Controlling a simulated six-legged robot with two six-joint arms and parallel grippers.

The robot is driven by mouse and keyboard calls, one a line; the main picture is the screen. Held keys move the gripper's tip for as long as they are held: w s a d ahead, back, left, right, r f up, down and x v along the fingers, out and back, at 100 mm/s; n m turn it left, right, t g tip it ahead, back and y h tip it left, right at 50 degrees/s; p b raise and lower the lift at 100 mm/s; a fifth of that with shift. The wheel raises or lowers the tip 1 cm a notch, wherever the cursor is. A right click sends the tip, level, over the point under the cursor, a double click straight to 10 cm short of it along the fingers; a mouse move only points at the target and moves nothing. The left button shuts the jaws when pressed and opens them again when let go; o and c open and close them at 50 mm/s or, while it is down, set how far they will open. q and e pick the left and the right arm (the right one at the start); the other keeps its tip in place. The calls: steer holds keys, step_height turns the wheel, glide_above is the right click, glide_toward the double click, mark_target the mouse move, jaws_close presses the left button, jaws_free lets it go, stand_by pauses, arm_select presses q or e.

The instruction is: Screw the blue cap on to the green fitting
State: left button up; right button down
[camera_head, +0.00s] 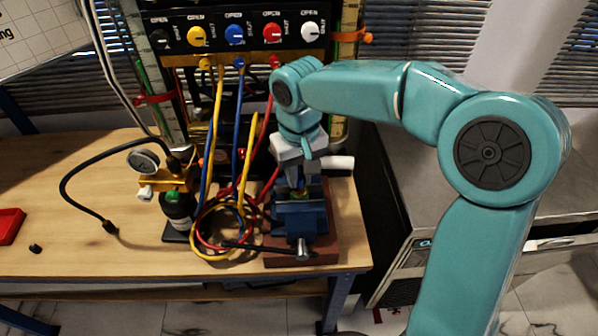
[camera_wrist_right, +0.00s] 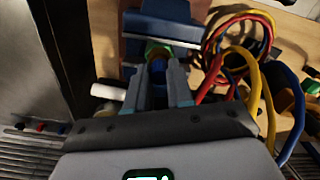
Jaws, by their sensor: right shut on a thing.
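My right gripper (camera_head: 298,184) points down over the blue vise (camera_head: 300,220) on the workbench. In the wrist view its fingers (camera_wrist_right: 160,78) are shut on the blue cap (camera_wrist_right: 157,66). The green fitting (camera_wrist_right: 156,48) shows just beyond the cap, at the vise (camera_wrist_right: 165,28). In the head view a little of the green fitting (camera_head: 299,196) shows at the vise jaws below the fingertips. The cap is lined up with the fitting and close to it or touching; I cannot tell whether its thread is engaged. My left gripper is out of view.
Coiled red, yellow and blue hoses (camera_head: 226,228) lie just left of the vise. A knob panel (camera_head: 235,36) rises behind. A red tray (camera_head: 10,226) sits at the far left. The front left bench is mostly clear.

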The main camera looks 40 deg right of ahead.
steer(key=m, duration=0.5)
steer(key=m, duration=0.5)
steer(key=shift+f+b, duration=0.1)
steer(key=shift+b, duration=0.25)
steer(key=shift+m, duration=1)
steer(key=m, duration=0.3)
